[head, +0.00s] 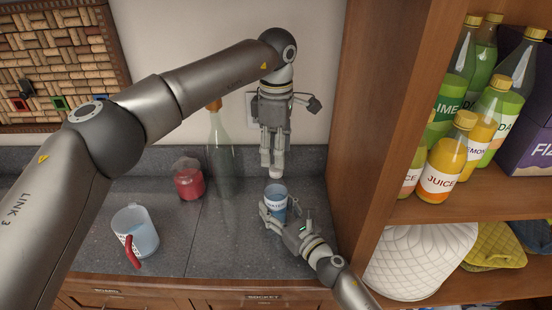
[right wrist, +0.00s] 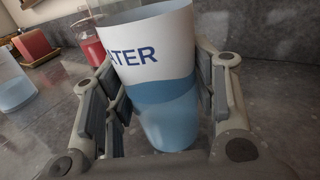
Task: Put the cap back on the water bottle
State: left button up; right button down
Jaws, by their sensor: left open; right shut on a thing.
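The water bottle (head: 276,192), clear with a white and blue label and blue water, stands upright near the right end of the counter. My right gripper (head: 282,214) is shut on it from the front. In the right wrist view the bottle (right wrist: 165,100) fills the space between the fingers, and its top is out of frame. My left gripper (head: 274,158) points straight down above the bottle, its jaws open. A small pale piece (head: 275,172), which looks like the cap, shows just under its fingertips, over the bottle's mouth. I cannot tell whether it touches the bottle.
A measuring jug (head: 143,238) with a red handle, a jar of red contents (head: 188,183) and a tall clear bottle (head: 221,150) stand to the left. A wooden shelf unit (head: 365,130) with juice bottles (head: 447,165) closes off the right side. The front middle counter is clear.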

pick_arm(q)
jog(key=shift+r, duration=0.15)
jog(key=n, duration=0.4)
jog(key=shift+r, duration=0.4)
jog(key=n, duration=0.3)
jog(key=shift+r+n, duration=0.3)
jog(key=shift+r, duration=0.1)
jog(key=n, duration=0.2)
jog(key=r+n, duration=0.1)
jog(key=n, duration=0.1)
jog(key=shift+n, duration=0.4)
jog(key=n, duration=0.3)
jog(key=shift+r+n, duration=0.3)
jog(key=shift+r, duration=0.1)
jog(key=shift+f, duration=0.1)
jog(key=shift+f, duration=3.95)
jog(key=shift+c, duration=0.2)
